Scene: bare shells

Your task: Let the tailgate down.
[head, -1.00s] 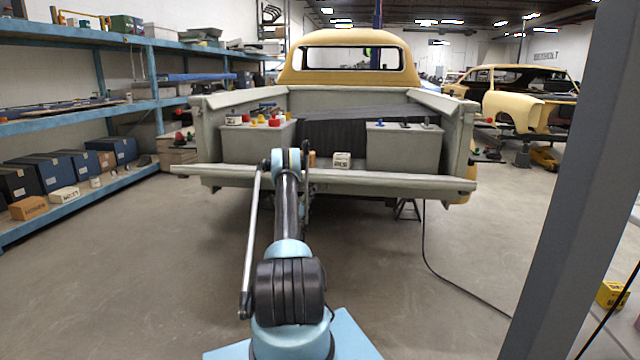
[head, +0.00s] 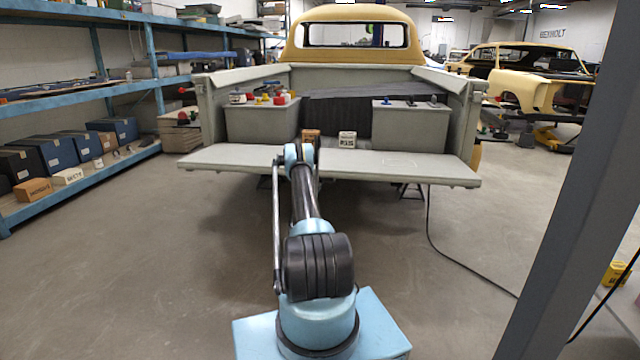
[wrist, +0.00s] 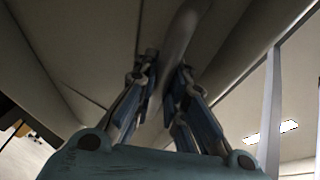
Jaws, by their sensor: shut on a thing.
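The pale grey tailgate (head: 425,164) hangs across the rear of the truck bed, tipped down toward me. Its inner face shows as a broad, nearly flat panel. In the wrist view my gripper (wrist: 163,72) has its two fingers on either side of a grey curved bar (wrist: 186,30), which looks like the tailgate's handle. The fingers are shut on it. A grey panel (wrist: 85,45), apparently the tailgate's outer side, fills much of that view. In the head view my arm reaches the middle of the tailgate, and my gripper is hidden behind the arm and tailgate.
Two grey boxes (head: 262,124) (head: 410,128) stand in the bed with small items on top. Two small blocks (head: 311,137) (head: 347,140) sit near the bed's rear. A blue shelf rack (head: 80,170) is left, a grey post (head: 570,190) right. A cable (head: 440,245) crosses open floor.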

